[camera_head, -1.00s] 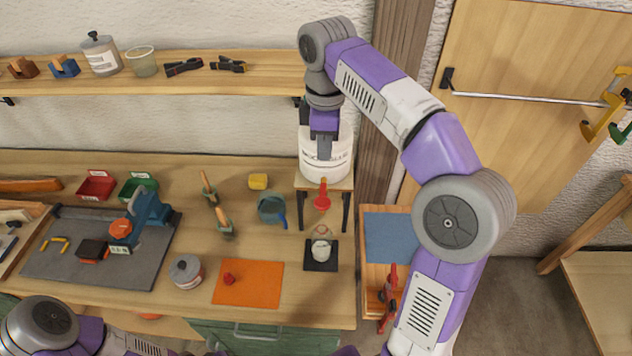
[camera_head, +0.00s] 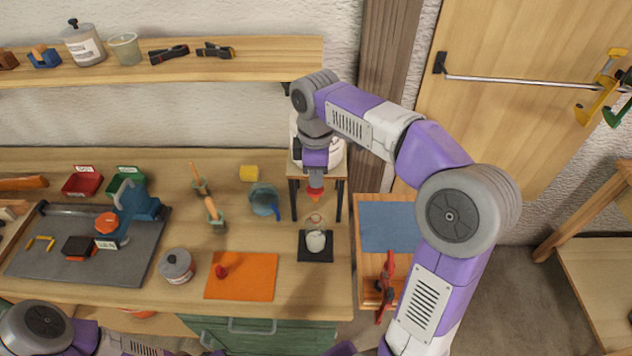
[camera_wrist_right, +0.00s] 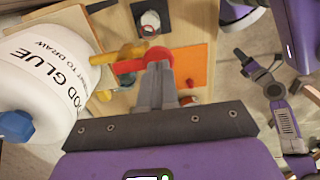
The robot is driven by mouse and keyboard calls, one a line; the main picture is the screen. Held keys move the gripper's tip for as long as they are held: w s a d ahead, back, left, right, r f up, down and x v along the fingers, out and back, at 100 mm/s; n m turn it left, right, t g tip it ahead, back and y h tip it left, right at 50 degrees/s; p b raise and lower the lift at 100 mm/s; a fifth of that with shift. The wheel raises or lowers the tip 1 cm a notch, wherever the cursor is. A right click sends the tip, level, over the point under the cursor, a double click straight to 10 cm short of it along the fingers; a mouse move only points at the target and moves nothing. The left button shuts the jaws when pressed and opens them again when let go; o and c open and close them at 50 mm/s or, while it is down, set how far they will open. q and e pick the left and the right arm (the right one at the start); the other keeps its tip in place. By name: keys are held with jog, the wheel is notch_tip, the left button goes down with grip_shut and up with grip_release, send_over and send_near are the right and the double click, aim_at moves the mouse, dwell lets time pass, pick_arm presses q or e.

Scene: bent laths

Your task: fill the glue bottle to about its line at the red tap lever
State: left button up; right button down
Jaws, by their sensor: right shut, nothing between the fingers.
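The white glue drum (camera_wrist_right: 45,75) stands on a small wooden stand, largely behind my right arm in the head view. Its yellow tap (camera_wrist_right: 118,53) carries the red lever (camera_wrist_right: 130,66), also visible in the head view (camera_head: 315,194). My right gripper (camera_wrist_right: 158,70) is shut and empty, its fingertips at the lever; I cannot tell whether they touch it. The glue bottle (camera_head: 316,241) stands upright on a black pad (camera_head: 316,258) below the tap, white low down and clearer at its top. My left gripper is out of view.
An orange mat (camera_head: 243,278), a lidded grey pot (camera_head: 177,265) and a blue-grey jug (camera_head: 264,200) are left of the bottle. A red clamp (camera_head: 386,285) is on the lower surface at the right. Bare bench lies between the jug and the orange mat.

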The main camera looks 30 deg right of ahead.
jog(key=shift+f, duration=0.7)
